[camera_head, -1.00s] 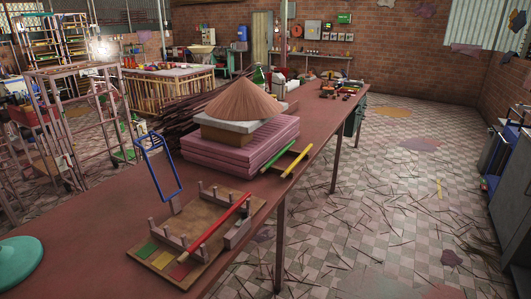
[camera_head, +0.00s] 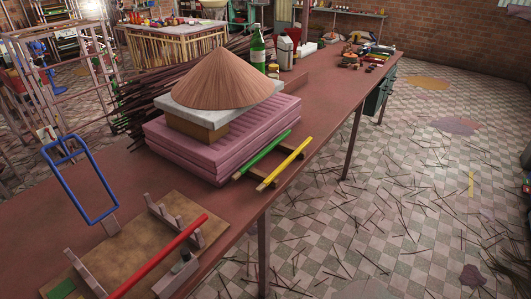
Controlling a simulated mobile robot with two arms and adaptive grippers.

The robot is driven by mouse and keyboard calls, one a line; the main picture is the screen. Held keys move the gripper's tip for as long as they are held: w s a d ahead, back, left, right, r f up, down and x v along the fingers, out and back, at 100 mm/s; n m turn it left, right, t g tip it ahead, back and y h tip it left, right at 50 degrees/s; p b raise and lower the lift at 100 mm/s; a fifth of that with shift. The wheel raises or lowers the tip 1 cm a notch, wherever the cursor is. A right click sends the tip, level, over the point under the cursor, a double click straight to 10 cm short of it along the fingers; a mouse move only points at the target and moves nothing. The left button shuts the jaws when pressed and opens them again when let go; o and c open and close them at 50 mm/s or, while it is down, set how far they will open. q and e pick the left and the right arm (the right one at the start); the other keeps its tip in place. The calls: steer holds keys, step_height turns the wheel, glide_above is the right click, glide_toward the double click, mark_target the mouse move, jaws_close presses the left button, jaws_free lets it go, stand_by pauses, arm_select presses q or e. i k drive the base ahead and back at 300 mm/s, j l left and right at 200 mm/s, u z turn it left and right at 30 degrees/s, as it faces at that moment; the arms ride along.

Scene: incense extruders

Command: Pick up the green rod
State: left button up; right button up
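The green rod (camera_head: 266,155) lies at a slant on a small wooden rack near the table's right edge. It is just right of the stack of pink slabs (camera_head: 190,155). A yellow rod (camera_head: 286,163) lies roughly parallel to it on the right, with a gap between them. A red rod (camera_head: 158,257) rests across the pegs of a wooden board (camera_head: 125,248) at the front. Neither of my grippers is in the head view.
The long red-brown table (camera_head: 40,210) bears everything. A blue frame (camera_head: 95,195) stands at the front left. A green bottle (camera_head: 257,48) stands behind. The tiled floor right of the table has scattered sticks.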

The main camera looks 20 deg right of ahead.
mark_target(242, 170)
steer(key=i+l+z, duration=0.15)
steer(key=l, duration=0.25)
steer(key=i+l+z, duration=0.15)
steer(key=i+l, duration=0.25)
steer(key=i+l+u, duration=0.1)
steer(key=u, duration=0.3)
steer(key=i+l+u, duration=0.1)
steer(key=l+u, duration=0.4)
steer(key=u, duration=0.3)
steer(key=l+u, duration=0.25)
steer(key=u, duration=0.15)
steer(key=i+l, duration=0.05)
